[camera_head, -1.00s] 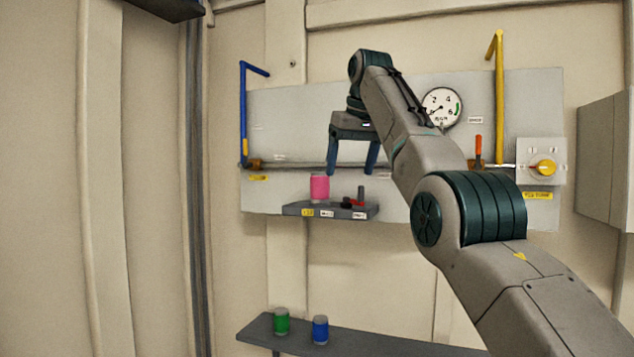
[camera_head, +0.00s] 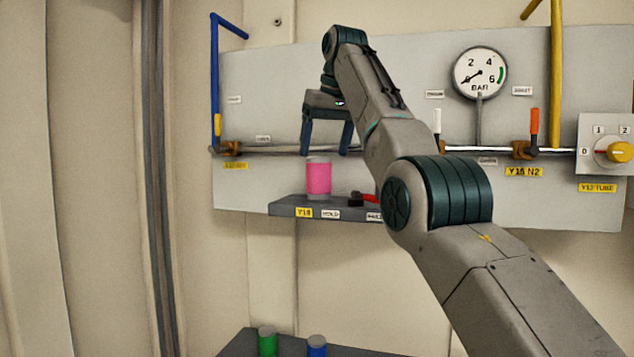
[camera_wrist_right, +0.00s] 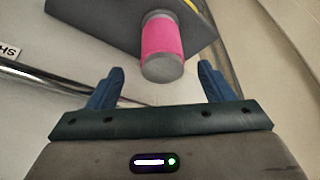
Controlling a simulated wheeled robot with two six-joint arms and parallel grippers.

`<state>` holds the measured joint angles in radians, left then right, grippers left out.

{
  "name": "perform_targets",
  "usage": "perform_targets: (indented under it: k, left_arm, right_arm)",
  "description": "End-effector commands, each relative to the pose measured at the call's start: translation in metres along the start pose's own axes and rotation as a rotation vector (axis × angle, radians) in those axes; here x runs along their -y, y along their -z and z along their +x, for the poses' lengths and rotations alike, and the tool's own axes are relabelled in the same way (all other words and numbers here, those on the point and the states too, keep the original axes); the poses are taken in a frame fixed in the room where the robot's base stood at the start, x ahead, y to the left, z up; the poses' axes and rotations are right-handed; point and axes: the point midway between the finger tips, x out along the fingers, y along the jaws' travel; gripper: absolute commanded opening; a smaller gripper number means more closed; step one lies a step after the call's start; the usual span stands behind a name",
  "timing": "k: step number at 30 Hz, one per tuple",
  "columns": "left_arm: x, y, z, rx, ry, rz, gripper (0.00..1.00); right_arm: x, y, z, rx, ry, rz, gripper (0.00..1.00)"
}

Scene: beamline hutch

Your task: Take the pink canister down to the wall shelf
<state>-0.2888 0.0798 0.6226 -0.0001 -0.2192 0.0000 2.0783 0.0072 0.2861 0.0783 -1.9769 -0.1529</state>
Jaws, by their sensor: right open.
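The pink canister (camera_head: 318,177) stands upright on a small grey ledge (camera_head: 289,209) on the wall panel. My right gripper (camera_head: 327,148) is open and empty, fingers pointing down just above the canister. In the right wrist view, the canister (camera_wrist_right: 162,42) lies beyond and between the two spread fingertips (camera_wrist_right: 161,72), with its grey end facing me and no finger touching it. The dark wall shelf (camera_head: 238,346) is low in the head view, cut off by the bottom edge. My left gripper is not seen.
A green canister (camera_head: 267,341) and a blue canister (camera_head: 316,347) stand on the lower shelf. A red-handled item (camera_head: 369,198) lies on the ledge right of the pink canister. A pipe (camera_head: 270,150) runs behind the gripper, and a gauge (camera_head: 480,73) is to the right.

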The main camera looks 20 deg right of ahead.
Motion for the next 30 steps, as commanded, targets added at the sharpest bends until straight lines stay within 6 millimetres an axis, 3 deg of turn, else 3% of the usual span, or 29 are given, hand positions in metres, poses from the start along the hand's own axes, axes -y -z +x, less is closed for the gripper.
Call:
perform_targets:
  k: [3,7,10,15,18,29,30]
  left_arm:
    - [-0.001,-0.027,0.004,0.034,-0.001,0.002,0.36]
    - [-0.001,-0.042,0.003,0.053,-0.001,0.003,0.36]
    - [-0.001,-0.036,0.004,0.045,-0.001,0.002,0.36]
    - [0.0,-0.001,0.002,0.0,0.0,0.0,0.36]
    - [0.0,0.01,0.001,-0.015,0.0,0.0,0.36]
    - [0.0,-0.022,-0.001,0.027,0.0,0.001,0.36]
    - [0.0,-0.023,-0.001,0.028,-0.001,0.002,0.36]
  right_arm:
    - [0.0,0.0,0.018,0.001,0.0,0.0,0.75]
    - [0.0,0.0,0.025,0.002,0.0,0.0,0.75]
    - [0.001,0.001,0.035,0.002,0.001,0.0,0.75]
    - [0.003,0.002,0.057,0.002,0.0,-0.001,0.75]
    - [0.002,0.002,0.067,0.001,0.0,-0.001,0.75]
    - [0.003,0.002,0.075,0.001,0.0,0.0,0.75]
    - [0.003,0.002,0.075,0.001,0.0,0.0,0.67]
